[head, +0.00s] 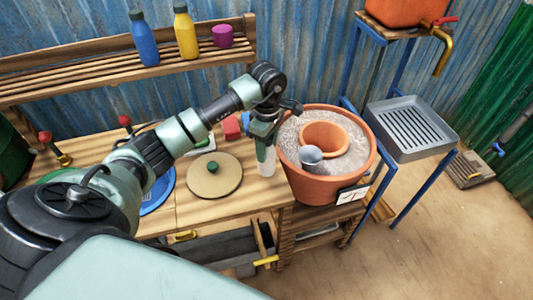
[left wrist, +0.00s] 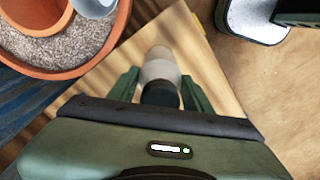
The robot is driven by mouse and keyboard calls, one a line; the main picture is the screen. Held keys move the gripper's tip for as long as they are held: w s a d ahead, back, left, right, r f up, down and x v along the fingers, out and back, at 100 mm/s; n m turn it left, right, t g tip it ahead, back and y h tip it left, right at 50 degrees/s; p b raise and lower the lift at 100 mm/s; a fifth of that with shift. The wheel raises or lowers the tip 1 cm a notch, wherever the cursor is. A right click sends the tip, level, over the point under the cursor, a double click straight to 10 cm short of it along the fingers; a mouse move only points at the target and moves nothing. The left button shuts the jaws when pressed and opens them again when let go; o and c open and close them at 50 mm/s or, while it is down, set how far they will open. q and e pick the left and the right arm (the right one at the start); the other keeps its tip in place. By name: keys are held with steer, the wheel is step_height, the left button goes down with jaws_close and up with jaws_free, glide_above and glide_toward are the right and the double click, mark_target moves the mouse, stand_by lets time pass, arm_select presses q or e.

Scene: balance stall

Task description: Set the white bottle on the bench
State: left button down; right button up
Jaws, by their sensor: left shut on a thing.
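The white bottle (head: 265,165) is upright, below my left gripper (head: 265,140), at the front right corner of the wooden bench (head: 235,210). In the left wrist view the bottle (left wrist: 160,66) has a pale body and a dark cap, between the two green fingers of the gripper (left wrist: 160,92), which is shut on it near the cap. The bench top shows under it. I cannot tell whether the bottle's base touches the wood. My right gripper is not in view.
A red block (head: 231,128) sits behind. Bottles stand on the back shelf (head: 120,75).

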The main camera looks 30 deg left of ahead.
mark_target(267, 155)
arm_select(q)
step_height(267, 155, down, 4)
steer(key=shift+f+p, duration=0.2)
steer(key=shift+p, duration=0.4)
steer(key=shift+f, duration=0.25)
steer(key=c, duration=0.6)
jaws_free()
steer(key=shift+c, duration=0.2)
steer(key=shift+r, duration=0.25)
steer(key=shift+w+r+b, duration=0.1)
steer(key=shift+r+b, duration=0.2)
step_height(267, 155, up, 10)
steer(key=b, duration=0.3)
steer(key=shift+r, duration=0.65)
